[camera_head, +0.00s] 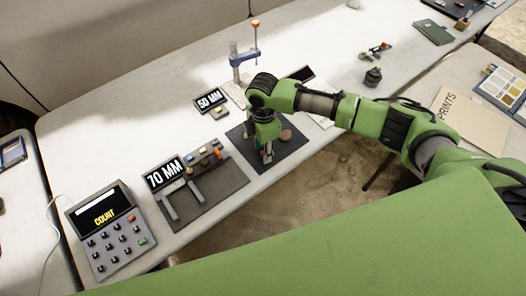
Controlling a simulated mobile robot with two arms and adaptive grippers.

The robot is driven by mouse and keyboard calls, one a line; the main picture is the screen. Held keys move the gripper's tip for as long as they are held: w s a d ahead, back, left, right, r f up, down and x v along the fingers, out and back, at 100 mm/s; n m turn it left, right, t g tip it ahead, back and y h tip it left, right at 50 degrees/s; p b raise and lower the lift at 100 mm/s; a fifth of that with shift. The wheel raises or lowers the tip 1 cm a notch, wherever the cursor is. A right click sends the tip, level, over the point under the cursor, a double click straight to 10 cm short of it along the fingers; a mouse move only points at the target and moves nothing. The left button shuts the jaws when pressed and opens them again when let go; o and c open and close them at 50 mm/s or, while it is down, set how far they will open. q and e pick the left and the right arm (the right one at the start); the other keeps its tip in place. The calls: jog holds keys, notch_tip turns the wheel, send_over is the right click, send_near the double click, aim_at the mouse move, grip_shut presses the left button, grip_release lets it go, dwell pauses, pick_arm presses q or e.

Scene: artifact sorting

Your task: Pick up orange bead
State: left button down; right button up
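My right arm reaches in from the right, and its gripper (267,155) points down over a dark mat (292,152) in the middle of the table. The fingers are small and partly hidden by the wrist, so I cannot tell if they are open or shut. A small brownish-orange thing (286,134) shows just right of the gripper, partly covered; I cannot tell whether it is the orange bead. Small yellow and orange pieces (203,153) sit on the device behind the 70 MM sign. My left gripper is not in view.
Left of the gripper are a 70 MM display (164,173) on a dark mat and a grey COUNT keypad (109,232). A dark weight-like object (373,77) stands right.

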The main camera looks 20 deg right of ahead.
jog(key=shift+f, duration=0.2)
jog(key=c, duration=0.8)
jog(key=shift+c, duration=0.2)
jog(key=shift+r, duration=0.2)
